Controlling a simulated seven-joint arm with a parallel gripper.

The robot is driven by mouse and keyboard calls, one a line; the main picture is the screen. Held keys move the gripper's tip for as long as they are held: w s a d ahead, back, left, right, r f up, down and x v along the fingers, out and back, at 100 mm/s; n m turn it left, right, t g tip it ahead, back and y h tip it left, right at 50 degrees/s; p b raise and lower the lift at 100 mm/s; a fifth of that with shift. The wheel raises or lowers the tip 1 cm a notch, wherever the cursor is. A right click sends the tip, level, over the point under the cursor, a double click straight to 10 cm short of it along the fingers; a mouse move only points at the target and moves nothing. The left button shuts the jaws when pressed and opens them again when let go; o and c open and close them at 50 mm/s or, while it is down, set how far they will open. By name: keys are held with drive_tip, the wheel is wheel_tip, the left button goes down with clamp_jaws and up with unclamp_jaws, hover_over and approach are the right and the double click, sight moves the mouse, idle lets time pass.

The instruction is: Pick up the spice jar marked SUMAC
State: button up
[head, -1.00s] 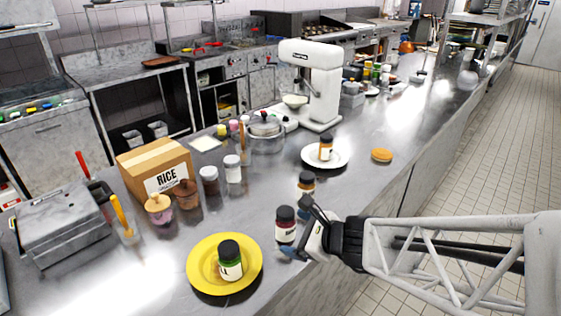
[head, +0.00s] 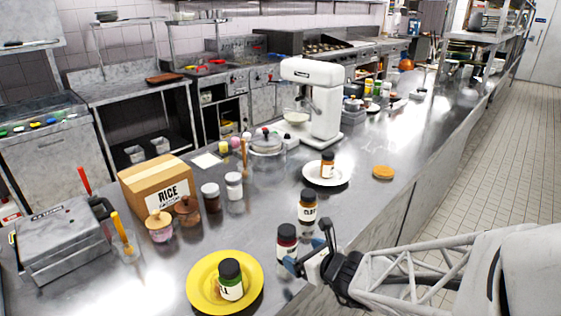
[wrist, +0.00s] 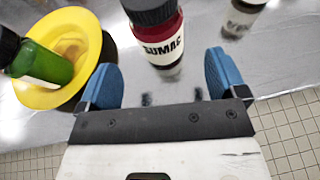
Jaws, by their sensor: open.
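The spice jar marked SUMAC (wrist: 163,50) stands upright in the wrist view, with a dark lid, red contents and a readable label. In the head view the same jar (head: 287,241) stands on the steel counter near its front edge. My gripper (wrist: 165,82) is open, its two blue fingers apart. The jar is just beyond the fingertips, in line with the gap, and not held. In the head view my gripper (head: 308,252) is right beside the jar, at its right.
A yellow plate (head: 196,296) bearing a green jar (head: 230,280) is left of the jar. Another dark-lidded jar (head: 307,207) stands close behind it. A white plate (head: 311,179) with a jar is farther back. The counter's front edge (head: 330,288) is close.

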sight(286, 244)
drive_tip(key=shift+x, duration=1.15)
drive_tip(key=shift+x, duration=2.6)
drive_tip(key=shift+a+r, duration=0.1)
drive_tip(key=shift+r, duration=0.05)
drive_tip(key=c, duration=1.2)
drive_tip(key=shift+o, duration=0.2)
drive_tip(key=shift+r, duration=0.1)
